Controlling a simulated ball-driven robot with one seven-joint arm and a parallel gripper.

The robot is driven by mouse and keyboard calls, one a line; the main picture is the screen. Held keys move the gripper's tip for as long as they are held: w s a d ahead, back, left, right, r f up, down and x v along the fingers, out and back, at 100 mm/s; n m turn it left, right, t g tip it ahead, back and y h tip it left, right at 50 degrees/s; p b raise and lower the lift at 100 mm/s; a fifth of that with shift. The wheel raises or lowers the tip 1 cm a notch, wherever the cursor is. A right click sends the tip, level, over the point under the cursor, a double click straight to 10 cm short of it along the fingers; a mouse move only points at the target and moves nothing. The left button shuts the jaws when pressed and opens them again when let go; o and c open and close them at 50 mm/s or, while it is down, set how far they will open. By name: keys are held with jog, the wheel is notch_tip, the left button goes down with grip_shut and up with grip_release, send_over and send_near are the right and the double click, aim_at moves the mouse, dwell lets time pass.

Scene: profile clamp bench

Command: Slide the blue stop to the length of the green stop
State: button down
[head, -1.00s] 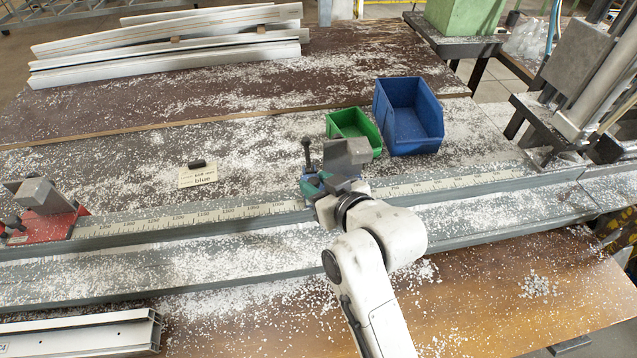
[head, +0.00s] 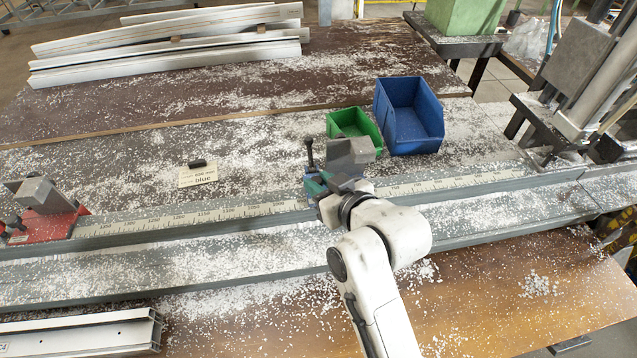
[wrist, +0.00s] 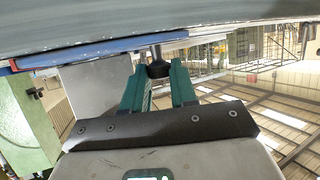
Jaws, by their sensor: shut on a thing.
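The blue stop, with a grey block (head: 352,152) and a black upright handle (head: 310,152), sits on the scaled rail (head: 245,212). My arm hides much of its blue base; the wrist view shows this base as a long blue plate (wrist: 95,52). My gripper (head: 317,184) is at the stop's near left side. In the wrist view, its teal fingers (wrist: 158,85) are closed about a black knob (wrist: 156,68) of the stop. I cannot make out a green stop in either view.
A red stop (head: 50,222) with a grey block stands at the rail's left. A card (head: 198,175) reading "blue" lies behind the rail; its smaller text is unclear. A green bin (head: 352,125) and a blue bin (head: 410,125) stand close behind the held stop. White chips are scattered about.

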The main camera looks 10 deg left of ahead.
jog(key=w+d, duration=0.1)
jog(key=d, duration=0.5)
jog(key=w+d+b, duration=0.1)
jog(key=w+d, duration=0.1)
jog(key=d, duration=0.4)
jog(key=w+d+b, duration=0.1)
jog(key=w+d, duration=0.1)
jog(key=d, duration=0.4)
jog(key=shift+w+d, duration=0.2)
jog(key=shift+d, duration=0.2)
jog(key=c, duration=1.2)
grip_release()
jog(key=b+v, duration=0.1)
jog(key=v, duration=0.9)
jog(key=shift+s+d+r, duration=0.1)
jog(key=shift+s+r, duration=0.1)
jog(key=shift+s, duration=0.15)
